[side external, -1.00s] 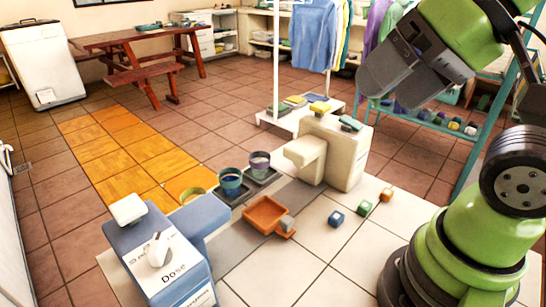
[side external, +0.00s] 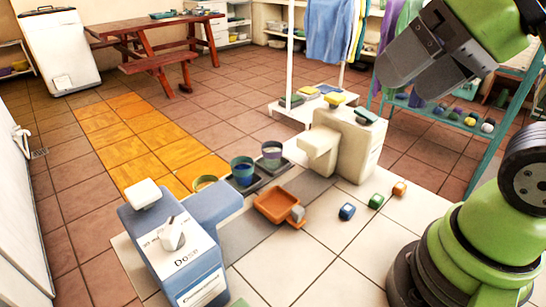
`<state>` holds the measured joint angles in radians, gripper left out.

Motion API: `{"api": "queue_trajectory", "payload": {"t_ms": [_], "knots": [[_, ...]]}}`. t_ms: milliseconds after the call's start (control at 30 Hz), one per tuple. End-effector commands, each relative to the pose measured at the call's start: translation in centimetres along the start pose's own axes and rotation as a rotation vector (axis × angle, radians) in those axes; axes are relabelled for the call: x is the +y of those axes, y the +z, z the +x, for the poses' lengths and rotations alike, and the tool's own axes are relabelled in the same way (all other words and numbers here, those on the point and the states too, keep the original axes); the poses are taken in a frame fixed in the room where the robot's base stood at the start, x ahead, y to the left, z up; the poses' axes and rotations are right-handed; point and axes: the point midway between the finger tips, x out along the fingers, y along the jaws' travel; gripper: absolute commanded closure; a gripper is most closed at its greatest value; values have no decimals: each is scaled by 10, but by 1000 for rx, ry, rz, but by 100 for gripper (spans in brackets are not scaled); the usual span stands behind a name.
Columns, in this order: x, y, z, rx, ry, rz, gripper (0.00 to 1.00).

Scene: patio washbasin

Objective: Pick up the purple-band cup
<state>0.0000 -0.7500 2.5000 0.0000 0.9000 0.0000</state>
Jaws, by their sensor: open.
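The purple-band cup (side external: 272,154) stands upright on a dark tray (side external: 262,183) near the middle of the side external view. A blue and teal cup (side external: 242,171) stands just to its left on the tray. A third cup with a yellowish-green rim (side external: 204,183) is farther left, mostly hidden behind the blue dispenser. My gripper (side external: 402,86) is at the upper right, high above the floor and well to the right of the cups. Its jaws are open, with nothing seen between them.
A blue dispenser (side external: 175,250) stands left of the cups and a cream dispenser (side external: 345,145) right of them.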

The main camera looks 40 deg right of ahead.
Motion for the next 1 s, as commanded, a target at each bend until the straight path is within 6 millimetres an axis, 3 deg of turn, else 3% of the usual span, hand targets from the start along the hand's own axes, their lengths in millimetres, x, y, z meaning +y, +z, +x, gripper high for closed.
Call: {"api": "queue_trajectory", "payload": {"t_ms": [667, 833, 1000], "knots": [[-1, -2, 0, -2, 1, -3, 15], [-8, -27, 3, -42, 29, -56, 15], [-20, -80, 24, -130, 80, -175, 15]]}}
